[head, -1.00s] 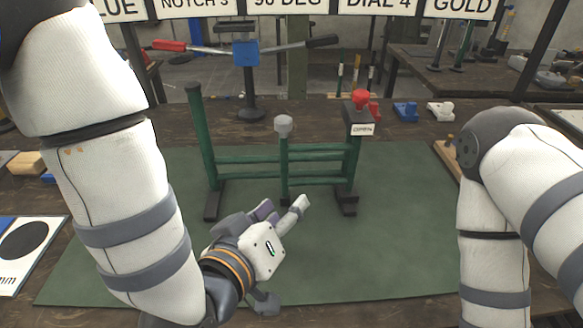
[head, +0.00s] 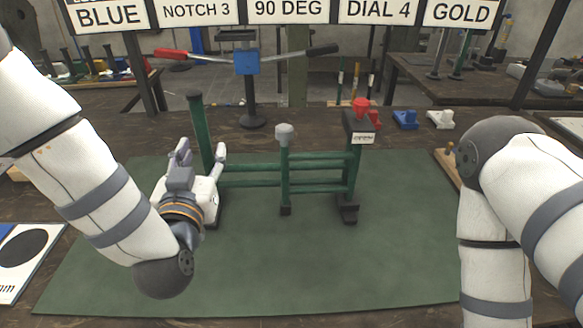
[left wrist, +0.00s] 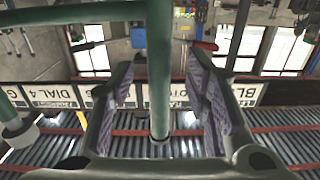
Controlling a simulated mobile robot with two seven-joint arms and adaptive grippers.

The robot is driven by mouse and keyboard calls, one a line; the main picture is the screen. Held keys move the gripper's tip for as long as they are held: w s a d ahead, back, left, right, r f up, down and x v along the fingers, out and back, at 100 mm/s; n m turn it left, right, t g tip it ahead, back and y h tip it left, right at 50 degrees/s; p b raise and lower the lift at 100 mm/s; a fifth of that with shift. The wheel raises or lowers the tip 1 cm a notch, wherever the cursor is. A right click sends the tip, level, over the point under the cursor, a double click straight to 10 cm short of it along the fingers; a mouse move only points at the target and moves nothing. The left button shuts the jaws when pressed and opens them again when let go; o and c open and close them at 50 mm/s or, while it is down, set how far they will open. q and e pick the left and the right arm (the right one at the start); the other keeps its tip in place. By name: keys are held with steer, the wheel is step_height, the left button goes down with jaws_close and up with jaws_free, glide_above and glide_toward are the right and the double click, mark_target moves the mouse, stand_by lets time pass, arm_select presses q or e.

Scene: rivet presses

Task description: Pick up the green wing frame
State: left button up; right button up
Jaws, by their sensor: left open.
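The green wing frame (head: 285,168) stands upright on the green mat (head: 330,250). It has a tall left post, a shorter middle post with a grey cap, a right post and two rails. My left gripper (head: 201,150) is open at the tall left post, with a finger on either side of it. In the left wrist view, the green post (left wrist: 160,75) runs between the spread, padded fingers, and I see a gap on both sides. The gripper hides the lower part of that post. My right arm shows at the right, but its gripper is out of view.
A red knob (head: 360,105) and an "OPEN" tag sit at the right post's top. A blue press head (head: 246,60) with a long handle stands behind. Blue (head: 405,119) and white (head: 440,119) blocks lie at the back right. The mat's front is clear.

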arm_select(q)
steer(key=w, duration=0.2)
steer(key=shift+w, duration=0.35)
jaws_close()
